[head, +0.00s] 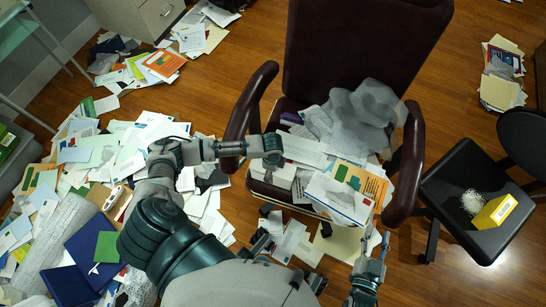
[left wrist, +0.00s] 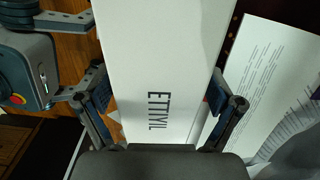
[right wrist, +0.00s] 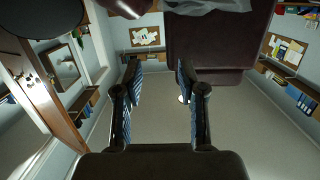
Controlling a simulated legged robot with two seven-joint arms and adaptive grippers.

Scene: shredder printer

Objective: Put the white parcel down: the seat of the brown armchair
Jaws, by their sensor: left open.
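The brown armchair (head: 358,60) stands at the centre of the head view; papers and grey bags cover much of its seat (head: 262,190). In the left wrist view the white parcel (left wrist: 155,65), marked with dark lettering, lies between the spread fingers of my left gripper (left wrist: 160,110). The jaws are open, one finger at each side; contact cannot be told. My right gripper (head: 376,247) is open and empty in front of the chair, also in the right wrist view (right wrist: 160,80).
Grey crumpled bags (head: 362,115) and an orange envelope (head: 360,180) lie on the seat. Loose papers (head: 120,150) cover the floor at left. A black chair (head: 455,180) at right holds a yellow box (head: 494,212). Bare wooden floor shows between the chairs.

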